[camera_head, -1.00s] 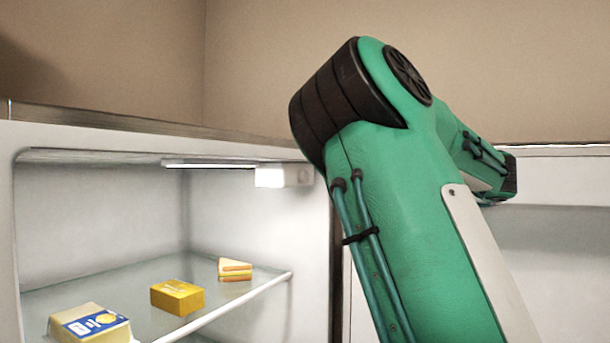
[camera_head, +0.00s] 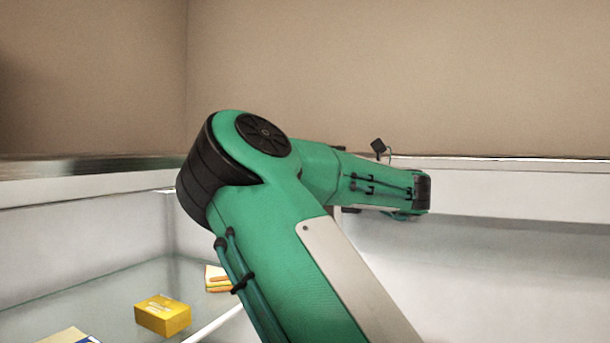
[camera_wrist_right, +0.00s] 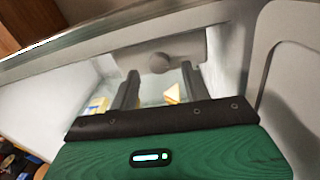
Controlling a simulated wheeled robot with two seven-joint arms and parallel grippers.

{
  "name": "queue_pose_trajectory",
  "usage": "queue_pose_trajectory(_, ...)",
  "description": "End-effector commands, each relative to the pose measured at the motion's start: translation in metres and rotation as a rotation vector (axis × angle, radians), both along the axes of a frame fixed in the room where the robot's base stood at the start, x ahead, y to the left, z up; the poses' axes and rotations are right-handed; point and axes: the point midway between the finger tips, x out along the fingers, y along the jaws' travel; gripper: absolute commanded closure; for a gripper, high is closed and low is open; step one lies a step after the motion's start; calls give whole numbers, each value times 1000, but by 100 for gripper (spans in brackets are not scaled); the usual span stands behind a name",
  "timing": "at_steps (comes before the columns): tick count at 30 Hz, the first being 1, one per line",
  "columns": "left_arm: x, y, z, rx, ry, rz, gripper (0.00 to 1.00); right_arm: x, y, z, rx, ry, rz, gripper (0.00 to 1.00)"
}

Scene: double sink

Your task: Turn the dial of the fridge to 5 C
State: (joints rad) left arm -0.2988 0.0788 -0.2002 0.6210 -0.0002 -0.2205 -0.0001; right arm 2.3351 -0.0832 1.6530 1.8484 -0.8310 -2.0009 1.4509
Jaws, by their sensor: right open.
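The fridge (camera_head: 85,180) is open at the left of the head view. In the right wrist view a round grey knob (camera_wrist_right: 159,62), which looks like the dial, sits on a pale housing (camera_wrist_right: 185,47) under the fridge's top. Its marks and setting are too small to read. My right gripper (camera_wrist_right: 160,70) is open and empty, its two dark fingers pointing toward the knob, one to each side in the picture. Whether they touch it, I cannot tell. In the head view my right arm hides the housing, and the gripper itself does not show. My left gripper is in no view.
A glass shelf (camera_head: 110,300) holds a yellow box (camera_head: 163,315), a sandwich-like wedge (camera_head: 216,278) and a partly seen package (camera_head: 70,336). The fridge's side wall stands close to my right gripper. A brown wall rises behind.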

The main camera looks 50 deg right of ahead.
Motion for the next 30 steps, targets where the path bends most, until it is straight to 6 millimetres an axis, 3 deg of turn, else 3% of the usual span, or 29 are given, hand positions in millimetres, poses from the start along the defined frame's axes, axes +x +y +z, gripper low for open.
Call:
queue_pose_trajectory(1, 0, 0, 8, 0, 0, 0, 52, 5, 2, 3, -1, 4, -1, 52)
queue_pose_trajectory(9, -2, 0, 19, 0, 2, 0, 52, 22, 8, 1, 0, 1, 0, 52)
queue_pose_trajectory(20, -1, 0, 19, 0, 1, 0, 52, 24, 9, 0, 0, 0, 0, 52)
queue_pose_trajectory(27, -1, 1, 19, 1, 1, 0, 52, 24, 9, 0, 0, 0, 1, 97)
queue_pose_trajectory(30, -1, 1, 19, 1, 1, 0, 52, 24, 9, 0, 0, 0, 0, 97)
